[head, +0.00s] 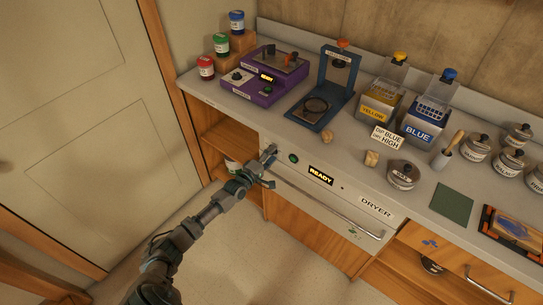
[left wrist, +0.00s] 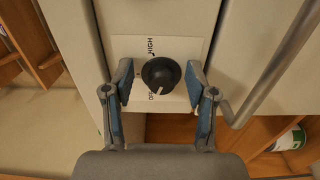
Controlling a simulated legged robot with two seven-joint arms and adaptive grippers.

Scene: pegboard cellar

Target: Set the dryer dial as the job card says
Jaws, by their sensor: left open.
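The dryer (head: 340,204) is a pale front under the counter with a "READY" display, a green button and a long handle. Its black dial (left wrist: 161,74) shows in the left wrist view, with "HIGH" above it and "OFF" below. The white pointer mark is at the dial's lower edge, by "OFF". My left gripper (head: 266,160) is at the dryer's left end. In the left wrist view its fingers (left wrist: 161,84) are open on either side of the dial, with gaps visible. The gripper hides the dial in the head view. The job card (head: 387,138) reads "DIP BLUE DRY HIGH". My right gripper is out of view.
The dryer handle (left wrist: 268,75) runs close to the right finger. On the counter stand a purple machine (head: 262,80), a blue stand (head: 330,88), yellow and blue dip tanks (head: 425,127) and several lidded pots (head: 403,175). Open shelves (head: 225,135) lie left of the dryer.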

